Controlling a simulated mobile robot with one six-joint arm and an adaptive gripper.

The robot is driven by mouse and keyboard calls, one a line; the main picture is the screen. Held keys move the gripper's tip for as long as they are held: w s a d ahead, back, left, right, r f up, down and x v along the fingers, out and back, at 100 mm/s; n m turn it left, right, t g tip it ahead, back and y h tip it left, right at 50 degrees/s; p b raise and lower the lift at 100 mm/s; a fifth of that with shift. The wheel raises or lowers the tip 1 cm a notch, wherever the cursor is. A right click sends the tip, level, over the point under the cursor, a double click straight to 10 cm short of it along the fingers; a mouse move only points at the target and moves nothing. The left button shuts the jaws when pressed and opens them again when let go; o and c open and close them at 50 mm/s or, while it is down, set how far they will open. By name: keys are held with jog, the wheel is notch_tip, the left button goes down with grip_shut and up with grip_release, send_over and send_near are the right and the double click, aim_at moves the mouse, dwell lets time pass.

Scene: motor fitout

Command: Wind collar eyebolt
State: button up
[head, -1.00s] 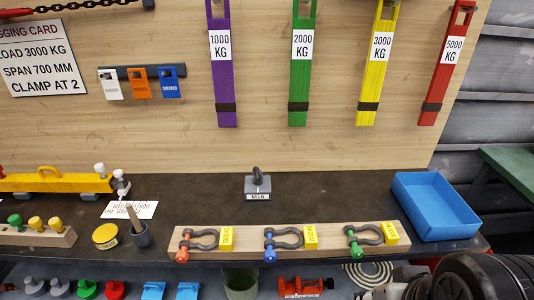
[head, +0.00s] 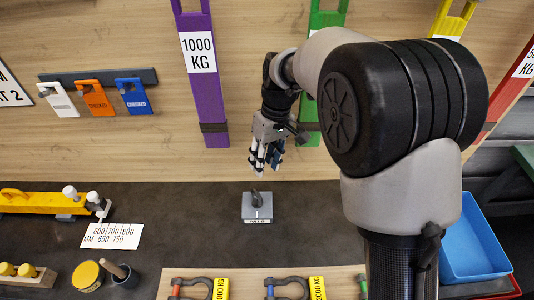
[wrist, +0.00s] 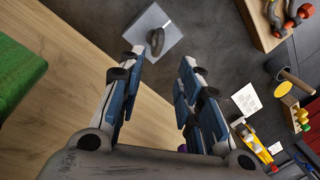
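The collar eyebolt (head: 256,198) is a dark grey ring standing in a light grey block (head: 258,212) labelled M16 on the dark bench top. In the wrist view the eyebolt (wrist: 156,41) and its block (wrist: 172,31) show just beyond the fingertips. My gripper (head: 263,170) points down above and slightly behind the block, apart from it. Its fingers are spread and empty; the wrist view shows the gap between the fingertips (wrist: 163,58). The eyebolt's shank and collar are not clearly visible.
A wooden rack with shackles (head: 250,277) lies in front of the block. A blue bin (head: 470,240) is at the right, partly behind my arm. Hanging slings, such as the purple one (head: 202,90), are on the back board. A yellow beam (head: 35,200) is at left.

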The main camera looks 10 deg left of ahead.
aim_at(257, 192)
jog(key=f+b, duration=0.1)
jog(key=f, duration=0.3)
jog(key=s+a+f+b, duration=0.1)
jog(key=f, duration=0.3)
jog(key=a+f+b, duration=0.1)
jog(key=f, duration=0.3)
jog(key=shift+s+f, duration=0.1)
jog(key=shift+s, duration=0.05)
jog(key=shift+c, duration=0.5)
grip_shut()
